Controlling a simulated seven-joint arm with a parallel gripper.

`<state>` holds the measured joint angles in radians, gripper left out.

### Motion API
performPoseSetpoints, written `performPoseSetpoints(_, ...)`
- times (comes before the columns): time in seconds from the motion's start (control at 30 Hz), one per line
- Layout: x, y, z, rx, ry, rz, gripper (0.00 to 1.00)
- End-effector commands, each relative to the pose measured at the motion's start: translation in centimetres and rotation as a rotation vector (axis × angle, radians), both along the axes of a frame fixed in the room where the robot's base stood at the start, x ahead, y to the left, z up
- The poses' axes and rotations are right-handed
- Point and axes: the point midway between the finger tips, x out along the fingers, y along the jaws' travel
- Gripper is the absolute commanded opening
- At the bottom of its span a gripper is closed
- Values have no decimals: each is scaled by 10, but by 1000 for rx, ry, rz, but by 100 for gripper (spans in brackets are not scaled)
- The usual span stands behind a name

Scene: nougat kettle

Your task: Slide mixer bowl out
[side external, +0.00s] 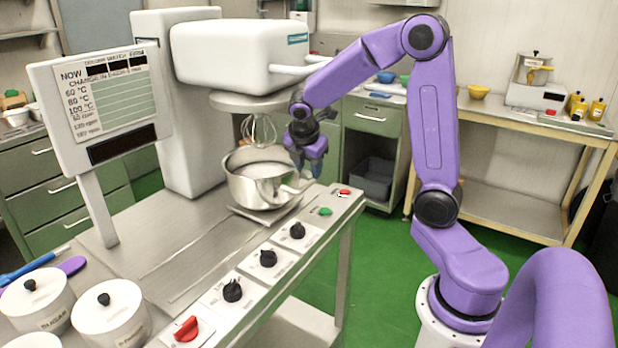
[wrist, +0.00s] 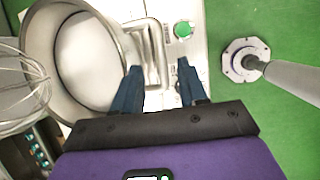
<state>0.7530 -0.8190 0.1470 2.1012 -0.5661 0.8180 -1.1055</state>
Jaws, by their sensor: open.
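The steel mixer bowl (side external: 248,188) sits on a base plate under the white mixer head (side external: 240,58), with pale contents inside. Its handle sticks out toward the front right of the machine. In the wrist view the bowl (wrist: 85,62) fills the upper left, and its looped handle (wrist: 151,50) lies just ahead of and between the fingertips. My gripper (side external: 308,166) is open beside the bowl at the handle side, pointing down. In the wrist view my gripper (wrist: 159,67) shows its two dark blue fingers apart with nothing clamped. Whether a finger touches the handle is unclear.
A wire whisk (side external: 260,130) hangs above the bowl; it shows at the left in the wrist view (wrist: 18,85). A green button (side external: 326,212), a red button (side external: 343,192) and black knobs (side external: 268,258) line the front edge.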

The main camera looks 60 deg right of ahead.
Motion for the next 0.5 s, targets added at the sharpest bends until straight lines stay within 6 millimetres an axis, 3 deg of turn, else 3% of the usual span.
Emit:
performPoseSetpoints(0.2, 6, -13, -31, -1, 2, -1, 42)
performPoseSetpoints(0.5, 9, -19, -46, 0, -1, 0, 42)
